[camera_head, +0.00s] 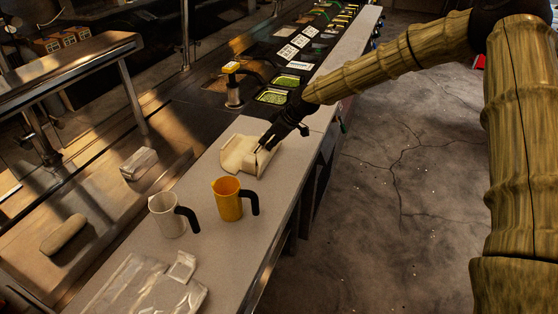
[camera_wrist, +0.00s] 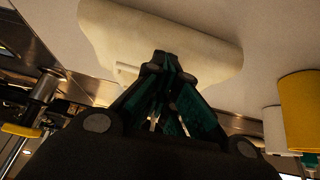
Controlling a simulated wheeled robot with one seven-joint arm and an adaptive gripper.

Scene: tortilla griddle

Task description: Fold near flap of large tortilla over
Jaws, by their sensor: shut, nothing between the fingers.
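The large tortilla (camera_head: 236,157) is a pale, partly folded sheet on the light counter, with raised edges. In the wrist view the tortilla (camera_wrist: 105,35) spans the upper middle as a cream sheet. My gripper (camera_head: 262,148) reaches in from the right and its tip is at the tortilla's right part. In the wrist view my gripper (camera_wrist: 162,62) has its dark and green fingers together with nothing between them. The fingertips overlap the tortilla in the picture; I cannot tell if they touch it. The gripper hides part of the tortilla's middle.
A yellow mug (camera_head: 228,200) and a white mug (camera_head: 166,216) with black handles stand on the counter (camera_head: 225,268) in front of the tortilla. Clear wrapped packages (camera_head: 140,290) lie at the front. Green-filled trays (camera_head: 272,97) and a pump dispenser (camera_head: 233,88) are behind.

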